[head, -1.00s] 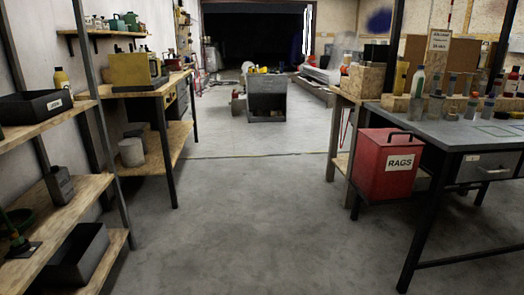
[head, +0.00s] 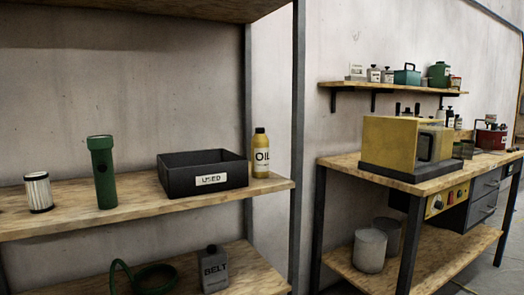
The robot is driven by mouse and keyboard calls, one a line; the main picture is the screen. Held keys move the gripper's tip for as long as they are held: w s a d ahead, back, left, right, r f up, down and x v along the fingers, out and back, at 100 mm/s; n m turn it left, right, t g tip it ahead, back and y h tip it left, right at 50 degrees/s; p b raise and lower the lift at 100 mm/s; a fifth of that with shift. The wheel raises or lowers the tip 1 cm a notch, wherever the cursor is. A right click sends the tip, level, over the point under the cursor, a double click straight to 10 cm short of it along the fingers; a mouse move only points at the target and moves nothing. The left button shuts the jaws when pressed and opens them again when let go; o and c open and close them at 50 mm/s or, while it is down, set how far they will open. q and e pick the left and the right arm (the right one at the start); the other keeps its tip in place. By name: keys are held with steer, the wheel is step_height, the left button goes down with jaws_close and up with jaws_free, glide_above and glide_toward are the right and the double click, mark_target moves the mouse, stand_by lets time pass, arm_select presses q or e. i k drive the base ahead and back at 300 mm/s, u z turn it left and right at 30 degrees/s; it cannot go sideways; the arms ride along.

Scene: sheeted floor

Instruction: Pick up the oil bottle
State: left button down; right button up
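The oil bottle (head: 261,156) is yellow with a dark label reading OIL. It stands upright at the right end of the wooden shelf (head: 140,202), just right of a black bin (head: 202,176) marked USED. Its lower left side is close to the bin, and I cannot tell whether they touch. Neither of my grippers shows in the head view.
A green flashlight (head: 102,172) and a white filter (head: 38,192) stand left on the same shelf. A metal post (head: 298,130) rises at the shelf's right end. A grey BELT bottle (head: 214,270) is below. A workbench with a yellow machine (head: 400,145) stands right.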

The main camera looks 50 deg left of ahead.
mark_target(260, 142)
steer(key=u, duration=0.9)
steer(key=i, duration=1.55)
steer(key=u, duration=1.45)
